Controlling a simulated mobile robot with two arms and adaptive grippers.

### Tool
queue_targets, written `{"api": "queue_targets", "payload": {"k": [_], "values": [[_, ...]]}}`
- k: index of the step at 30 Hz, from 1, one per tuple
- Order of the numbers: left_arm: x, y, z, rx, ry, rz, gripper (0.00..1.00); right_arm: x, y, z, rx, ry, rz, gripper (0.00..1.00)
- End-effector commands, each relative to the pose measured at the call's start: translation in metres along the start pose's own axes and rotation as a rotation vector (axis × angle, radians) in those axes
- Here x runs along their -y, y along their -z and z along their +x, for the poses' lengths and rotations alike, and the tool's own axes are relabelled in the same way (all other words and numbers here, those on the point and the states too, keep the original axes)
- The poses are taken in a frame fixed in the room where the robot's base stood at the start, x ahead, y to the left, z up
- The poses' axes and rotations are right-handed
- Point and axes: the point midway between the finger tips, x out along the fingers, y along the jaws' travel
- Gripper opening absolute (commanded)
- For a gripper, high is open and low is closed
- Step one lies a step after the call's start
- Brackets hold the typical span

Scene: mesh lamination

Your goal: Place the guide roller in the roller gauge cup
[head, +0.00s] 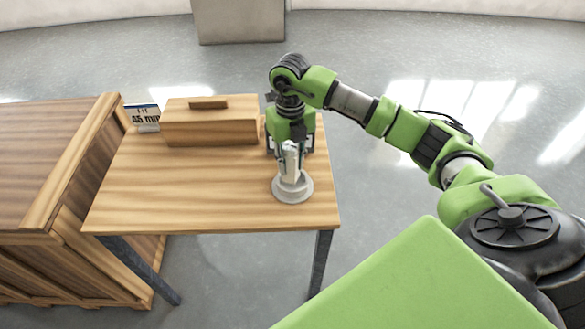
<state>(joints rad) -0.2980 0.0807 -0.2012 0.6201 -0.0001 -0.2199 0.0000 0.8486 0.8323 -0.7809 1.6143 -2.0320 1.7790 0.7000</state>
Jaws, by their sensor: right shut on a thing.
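The guide roller (290,166) is a pale grey upright cylinder near the right edge of the wooden table. The roller gauge cup (293,193) is a light grey round piece with a wide flat base on the table's front right part. My right gripper (289,147) points down from above and is shut on the upper part of the roller. The roller's lower end overlaps the cup in the head view. I cannot tell whether it is inside the cup or just above or behind it. My left gripper is not in view.
A wooden cabinet (45,165) adjoins on the left. The left and middle tabletop (180,190) is clear.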

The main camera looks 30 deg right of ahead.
Motion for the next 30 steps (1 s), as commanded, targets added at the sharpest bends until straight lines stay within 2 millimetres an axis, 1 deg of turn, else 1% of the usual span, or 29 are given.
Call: {"api": "queue_targets", "payload": {"k": [5, 10, 21, 22, 23, 24, 30], "values": [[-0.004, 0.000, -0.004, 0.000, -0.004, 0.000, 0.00, 0.008, -0.004, 0.014, -0.004, 0.001, 0.002, 0.01], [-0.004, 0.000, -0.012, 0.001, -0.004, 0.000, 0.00, 0.007, -0.004, 0.037, -0.003, 0.000, 0.000, 0.01], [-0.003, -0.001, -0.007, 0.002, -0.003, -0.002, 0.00, 0.007, -0.005, 0.044, 0.000, 0.001, 0.000, 0.01], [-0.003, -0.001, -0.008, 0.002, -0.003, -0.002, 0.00, 0.007, -0.005, 0.044, 0.000, 0.001, 0.000, 0.31], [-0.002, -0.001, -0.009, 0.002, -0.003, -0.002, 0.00, 0.007, -0.005, 0.043, 0.000, 0.001, 0.000, 0.38], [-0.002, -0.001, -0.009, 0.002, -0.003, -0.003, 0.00, 0.007, -0.005, 0.043, 0.000, 0.001, 0.000, 0.42], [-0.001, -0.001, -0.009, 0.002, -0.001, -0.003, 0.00, 0.007, -0.005, 0.043, 0.000, 0.001, 0.000, 0.42]]}}
